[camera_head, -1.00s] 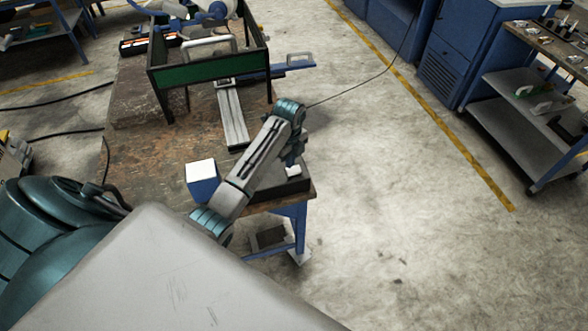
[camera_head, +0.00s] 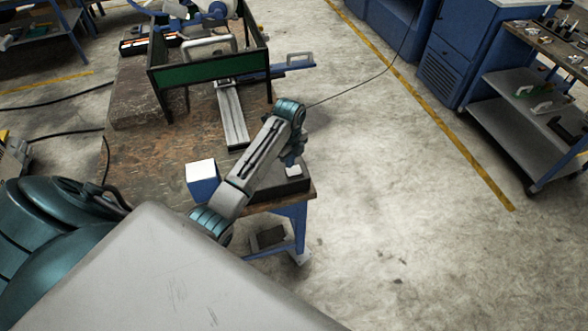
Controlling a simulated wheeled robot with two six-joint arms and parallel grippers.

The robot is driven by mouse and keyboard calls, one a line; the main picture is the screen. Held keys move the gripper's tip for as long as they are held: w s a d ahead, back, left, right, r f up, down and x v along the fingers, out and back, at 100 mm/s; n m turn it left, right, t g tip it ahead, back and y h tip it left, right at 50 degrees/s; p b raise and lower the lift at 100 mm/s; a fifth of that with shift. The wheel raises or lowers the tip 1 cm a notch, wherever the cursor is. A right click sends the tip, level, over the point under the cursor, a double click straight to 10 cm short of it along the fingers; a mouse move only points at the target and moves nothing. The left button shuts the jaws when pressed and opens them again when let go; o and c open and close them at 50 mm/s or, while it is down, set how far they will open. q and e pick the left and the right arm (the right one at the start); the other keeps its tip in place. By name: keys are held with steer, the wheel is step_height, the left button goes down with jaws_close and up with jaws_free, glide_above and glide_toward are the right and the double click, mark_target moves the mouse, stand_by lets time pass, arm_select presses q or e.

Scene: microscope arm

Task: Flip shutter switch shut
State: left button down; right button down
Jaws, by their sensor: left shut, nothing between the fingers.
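My left arm comes in from the left and bends down at the wrist. My left gripper (camera_head: 291,160) is small and partly hidden by the arm; it is shut and empty, over a low dark box (camera_head: 290,187) at the table's right front corner. A small whitish part (camera_head: 294,171) shows on this box, close to the fingertips. I cannot tell whether it is the shutter switch, nor whether the fingers touch it. My arm covers the left part of the box. My right gripper is not in view.
A blue and white block (camera_head: 203,189) stands on the brown worktable (camera_head: 150,165), left of my forearm. A grey rail (camera_head: 232,118) and a green-panelled frame (camera_head: 205,75) stand farther back. A thin cable runs right from behind the wrist.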

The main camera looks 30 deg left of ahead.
arm_select(q)
steer(key=shift+s+f+b, duration=0.1)
steer(key=shift+f+b, duration=0.4)
steer(key=shift+f, duration=0.8)
stand_by(0.4)
step_height(320, 180, up, 2)
steer(key=shift+r+p, duration=0.15)
steer(key=shift+p, duration=0.95)
steer(key=shift+r, duration=2.35)
